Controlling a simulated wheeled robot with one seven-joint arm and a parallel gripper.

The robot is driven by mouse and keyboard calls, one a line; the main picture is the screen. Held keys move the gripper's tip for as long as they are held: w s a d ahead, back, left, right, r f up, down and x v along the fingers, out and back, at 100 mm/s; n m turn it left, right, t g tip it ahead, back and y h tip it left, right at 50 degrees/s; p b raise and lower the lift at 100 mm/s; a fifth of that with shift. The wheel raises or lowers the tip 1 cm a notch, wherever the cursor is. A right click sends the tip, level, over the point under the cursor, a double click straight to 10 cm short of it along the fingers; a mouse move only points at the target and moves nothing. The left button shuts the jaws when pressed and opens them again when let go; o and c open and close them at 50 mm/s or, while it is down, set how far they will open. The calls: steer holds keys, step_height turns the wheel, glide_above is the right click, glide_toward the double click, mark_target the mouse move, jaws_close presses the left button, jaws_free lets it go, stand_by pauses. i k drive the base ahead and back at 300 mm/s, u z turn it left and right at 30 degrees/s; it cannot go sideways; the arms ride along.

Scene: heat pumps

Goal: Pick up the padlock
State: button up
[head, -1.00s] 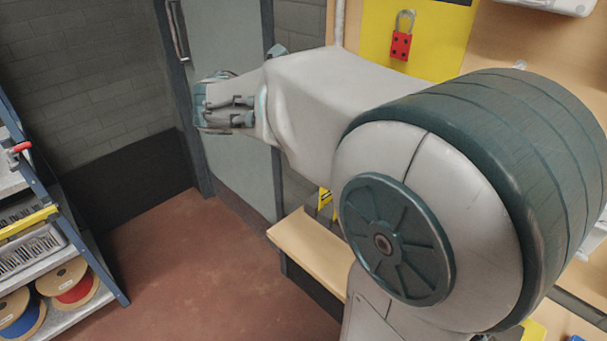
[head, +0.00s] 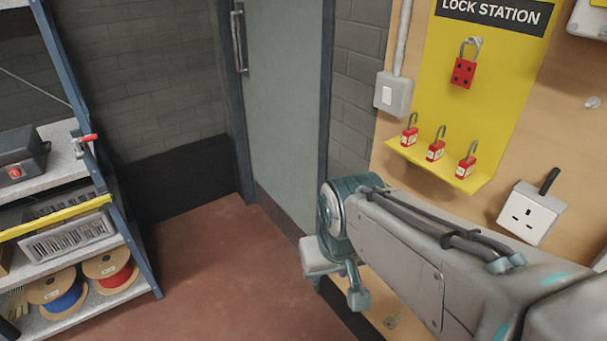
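Three red padlocks with raised metal shackles and white labels stand in a row on the yellow ledge of the lock station board: a left one (head: 409,137), a middle one (head: 436,150) and a right one (head: 466,166). The task does not say which one is meant. My gripper (head: 350,287) hangs below the round wrist joint at the arm's far end, lower and left of the padlocks and apart from them. It is partly hidden by my arm, and I cannot tell whether its fingers are open.
A switch box (head: 393,93) is left of the board, a socket (head: 531,212) right. Shelving (head: 130,240) is left; floor between is clear.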

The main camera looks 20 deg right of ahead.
mark_target(408, 138)
steer(key=k, duration=0.5)
steer(key=u, duration=1.2)
steer(key=i, duration=1.2)
steer(key=z, duration=4)
